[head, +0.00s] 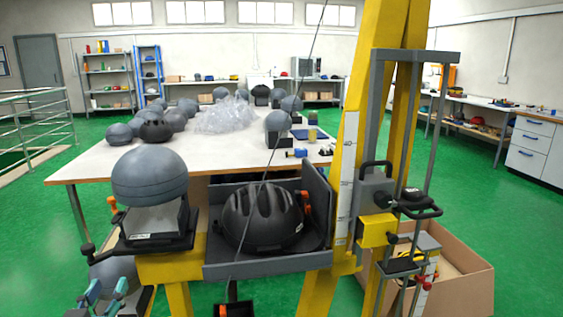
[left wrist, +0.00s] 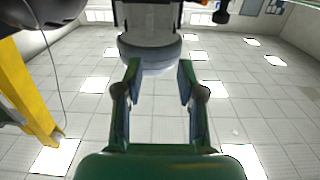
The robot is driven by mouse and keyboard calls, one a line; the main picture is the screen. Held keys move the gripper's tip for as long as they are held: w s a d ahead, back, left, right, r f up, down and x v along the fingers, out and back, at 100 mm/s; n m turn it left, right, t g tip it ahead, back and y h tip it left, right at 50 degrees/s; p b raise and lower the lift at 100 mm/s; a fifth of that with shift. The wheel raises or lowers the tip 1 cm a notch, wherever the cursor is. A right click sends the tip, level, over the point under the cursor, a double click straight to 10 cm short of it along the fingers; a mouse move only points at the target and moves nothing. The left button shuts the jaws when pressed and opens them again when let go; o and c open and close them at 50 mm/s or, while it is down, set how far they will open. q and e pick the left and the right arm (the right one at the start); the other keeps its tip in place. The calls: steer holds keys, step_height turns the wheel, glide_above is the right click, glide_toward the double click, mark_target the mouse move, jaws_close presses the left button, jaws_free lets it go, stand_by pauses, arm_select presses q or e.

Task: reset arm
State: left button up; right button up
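The drop tower (head: 345,190) is a yellow frame with a grey guide frame and a carriage (head: 376,190) on its right side. A black helmet (head: 262,218) sits in a grey open-sided box (head: 325,200) at the tower. A grey headform (head: 150,177) stands on a pale block on the black bracket to its left. My right gripper is not seen.
A white table (head: 90,165) behind holds several grey headforms and a clear plastic heap (head: 225,115). A cardboard box (head: 465,280) stands at the lower right. A thin dark cable crosses in front of the helmet. Green floor is clear at far left.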

arm_select(q)
steer(key=d+f+m+g+h, duration=0.1)
steer(key=d+f+g+h, duration=0.4)
steer(key=f, duration=1.1)
steer(key=d+f+m+g, duration=0.1)
steer(key=d+f+g, duration=0.35)
steer(key=f, duration=1.05)
steer(key=s+d+f+g+h, duration=0.1)
steer(key=s+d+f+g, duration=0.2)
steer(key=s+d+f, duration=0.35)
steer(key=s+d+f+g+h, duration=0.2)
steer(key=s+d+f+g, duration=0.2)
steer(key=s+f, duration=0.5)
step_height(320, 180, up, 20)
steer(key=s+n+p, duration=0.1)
steer(key=p, duration=1.8)
steer(key=shift+d+p, duration=0.3)
